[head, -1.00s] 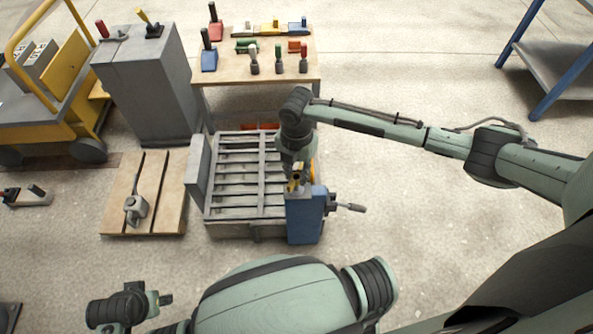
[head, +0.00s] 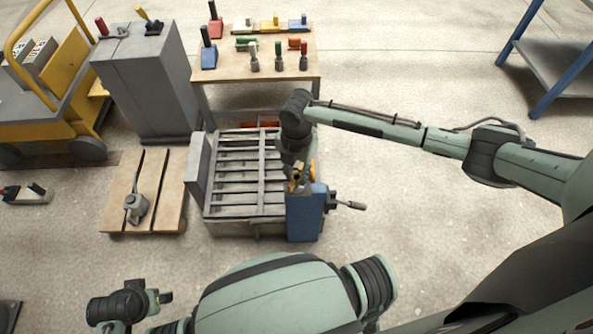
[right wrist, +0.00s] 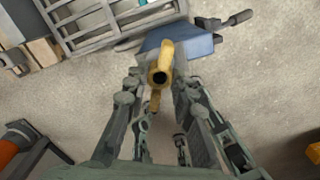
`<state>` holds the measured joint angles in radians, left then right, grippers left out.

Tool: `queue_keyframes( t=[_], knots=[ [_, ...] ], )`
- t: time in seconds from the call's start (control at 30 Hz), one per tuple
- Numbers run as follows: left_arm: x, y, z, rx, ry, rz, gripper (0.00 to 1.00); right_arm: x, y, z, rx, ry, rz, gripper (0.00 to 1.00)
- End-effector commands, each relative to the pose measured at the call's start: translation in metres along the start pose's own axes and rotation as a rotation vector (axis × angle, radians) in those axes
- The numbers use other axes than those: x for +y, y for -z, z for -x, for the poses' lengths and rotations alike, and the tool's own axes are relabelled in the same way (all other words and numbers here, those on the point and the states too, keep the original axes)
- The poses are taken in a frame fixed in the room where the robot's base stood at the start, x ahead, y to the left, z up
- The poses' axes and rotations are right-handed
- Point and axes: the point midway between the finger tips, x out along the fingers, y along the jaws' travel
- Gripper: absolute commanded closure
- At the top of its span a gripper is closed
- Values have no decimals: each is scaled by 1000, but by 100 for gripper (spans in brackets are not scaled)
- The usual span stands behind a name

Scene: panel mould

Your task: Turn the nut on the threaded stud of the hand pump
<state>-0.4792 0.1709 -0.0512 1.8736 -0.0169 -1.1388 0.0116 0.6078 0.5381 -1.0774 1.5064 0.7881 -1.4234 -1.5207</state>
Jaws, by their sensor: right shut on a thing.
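The hand pump appears to be the blue box-shaped body (head: 305,216) with a side handle (head: 347,205), at the front right corner of the slatted grey mould. The yellow winged nut (head: 298,180) shows above its top, and in the right wrist view the nut (right wrist: 165,50) has a dark round centre, perhaps the stud end. My right gripper (head: 297,174) points down over the pump, shut on the nut, with fingers on both sides of it. The stud's thread is hidden. My left gripper (head: 160,298) is low at the left, far from the pump; its jaw opening is unclear.
The slatted mould (head: 245,222) lies beside the pump. A wooden pallet (head: 165,218) with a grey fitting is to its left. Behind stand a grey cabinet (head: 145,85) and a table (head: 275,72) with coloured tools. Floor at the right is clear.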

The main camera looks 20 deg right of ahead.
Motion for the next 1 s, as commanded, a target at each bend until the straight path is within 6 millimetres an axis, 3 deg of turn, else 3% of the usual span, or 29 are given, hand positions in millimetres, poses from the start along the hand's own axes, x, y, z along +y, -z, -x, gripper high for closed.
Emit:
queue_keyframes(
  t=[1.0],
  knots=[
    [2, -3, -11, 0, 0, 0, 55, 0, 1, -26, 1, 0, 1, 100]
  ],
)
